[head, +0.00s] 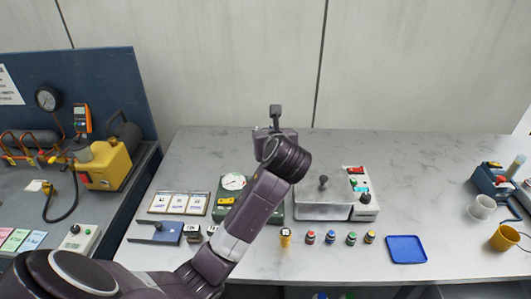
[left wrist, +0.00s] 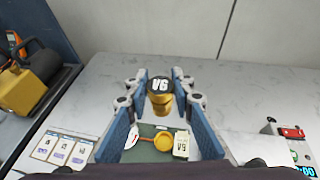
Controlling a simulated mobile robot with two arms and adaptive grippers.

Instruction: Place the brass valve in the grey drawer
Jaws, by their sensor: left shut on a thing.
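In the left wrist view my left gripper (left wrist: 160,100) is shut on a brass piece, apparently the brass valve (left wrist: 160,104), with a dark round top (left wrist: 158,85) marked "V6". The blue finger pads stand on both sides of it. In the head view my left arm reaches over the table and its gripper end (head: 274,132) is over the back of the table; the brass piece cannot be made out there. No grey drawer can be clearly identified. My right gripper is not in view.
A green unit (head: 222,213) with a dial stands under my arm. A grey metal box (head: 322,205) with a knob stands right of it. Several small capped bottles (head: 331,238) line the front, beside a blue tray (head: 406,250).

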